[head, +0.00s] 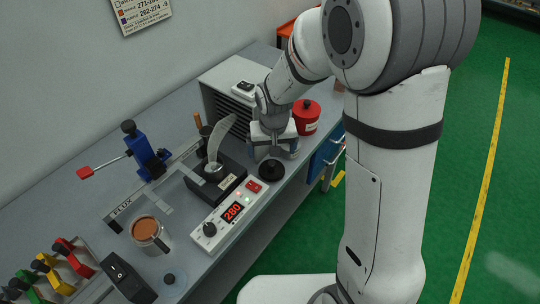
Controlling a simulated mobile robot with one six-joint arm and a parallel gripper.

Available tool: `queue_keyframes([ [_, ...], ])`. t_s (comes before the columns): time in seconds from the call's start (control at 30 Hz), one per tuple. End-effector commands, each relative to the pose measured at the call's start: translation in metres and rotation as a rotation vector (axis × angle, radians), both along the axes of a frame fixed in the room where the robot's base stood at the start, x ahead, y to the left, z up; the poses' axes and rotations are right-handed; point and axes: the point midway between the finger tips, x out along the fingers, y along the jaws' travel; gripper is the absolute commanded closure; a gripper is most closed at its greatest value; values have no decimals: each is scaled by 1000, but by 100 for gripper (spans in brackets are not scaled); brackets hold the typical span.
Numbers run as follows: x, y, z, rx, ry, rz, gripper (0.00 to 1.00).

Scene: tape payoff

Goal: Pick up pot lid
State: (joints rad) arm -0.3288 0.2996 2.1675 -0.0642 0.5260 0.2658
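In the head view, a round black lid (271,171) with a small raised knob lies flat on the grey bench, right of the black solder pot unit (216,175). The unit's round metal pot is uncovered, and a pale plume of smoke rises above it. My gripper (276,152) points down just behind the lid, in front of the grey louvred box. Its two fingers look apart, with nothing clearly seen between them. The gap between the fingertips and the bench is hard to judge.
A red can (306,117) stands close behind my gripper. A controller reading 280 (231,212) lies in front of the pot. A mug (149,234), a blue clamp (146,158) and coloured clips (55,270) are farther left. The bench's front edge runs near the lid.

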Motion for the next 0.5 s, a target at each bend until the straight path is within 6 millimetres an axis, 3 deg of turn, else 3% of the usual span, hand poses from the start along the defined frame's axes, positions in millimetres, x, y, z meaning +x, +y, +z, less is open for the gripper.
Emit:
queue_keyframes([
  [0.5,8,2,-47,-1,7,3,5],
])
